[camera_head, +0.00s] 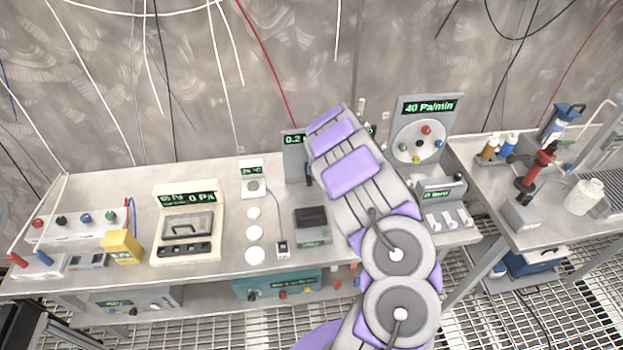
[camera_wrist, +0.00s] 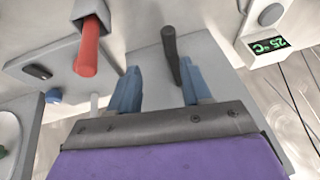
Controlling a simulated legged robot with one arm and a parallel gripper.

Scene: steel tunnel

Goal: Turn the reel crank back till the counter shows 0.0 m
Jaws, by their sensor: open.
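A grey upright box (camera_head: 294,165) stands at the back of the bench. Its green display (camera_head: 293,140) reads 0.2, with the rest covered by my arm. In the wrist view a dark rod-like handle (camera_wrist: 170,52), apparently the crank handle, stands out from a grey face (camera_wrist: 145,62). My gripper (camera_wrist: 160,88) is open, with one blue finger on each side of the handle. The handle lies closer to the right finger; I cannot tell whether they touch. In the head view my arm hides the gripper and most of the reel.
A red handle (camera_wrist: 90,48) on a grey block is left of the fingers in the wrist view. A unit reading 25 °C (camera_wrist: 270,43) is at right. A dial panel reading 40 Pa/min (camera_head: 424,125) stands right of my arm. White discs (camera_head: 254,234) lie on the bench.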

